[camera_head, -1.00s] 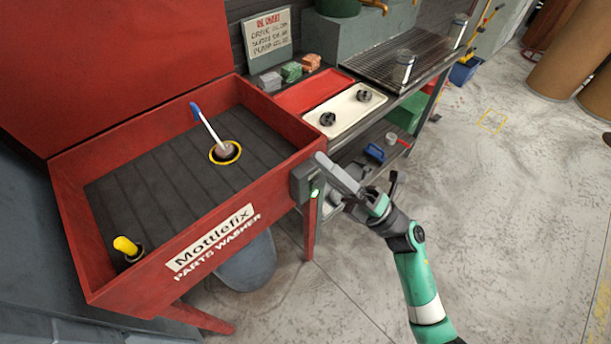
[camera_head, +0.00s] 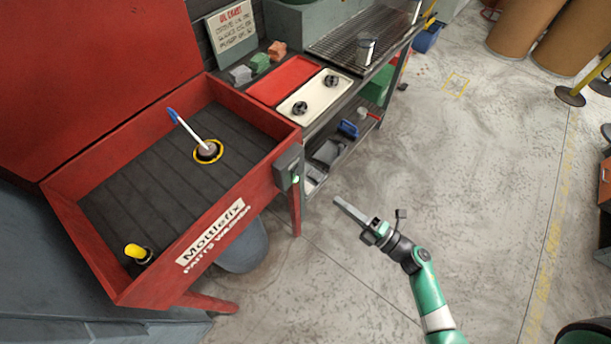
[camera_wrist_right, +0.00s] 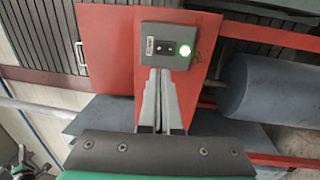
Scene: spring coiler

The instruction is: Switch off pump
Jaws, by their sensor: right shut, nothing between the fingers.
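The pump's grey switch box (camera_head: 288,167) is fixed to the right end of the red parts washer (camera_head: 160,272). Its green light (camera_head: 296,179) is lit. In the right wrist view the switch box (camera_wrist_right: 166,46) shows a label, a small dark switch panel and the glowing green light (camera_wrist_right: 187,51). My right gripper (camera_head: 337,201) is shut and empty, apart from the box, to its right in the head view. In the wrist view its fingertips (camera_wrist_right: 160,72) point at the lower part of the box. My left gripper is not in view.
A brush with a blue end (camera_head: 172,115) stands in the washer basin, and a yellow-topped knob (camera_head: 135,251) is at its front left. A bench with a cream tray (camera_head: 315,95) stands behind. The floor (camera_head: 440,180) around my right arm is clear.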

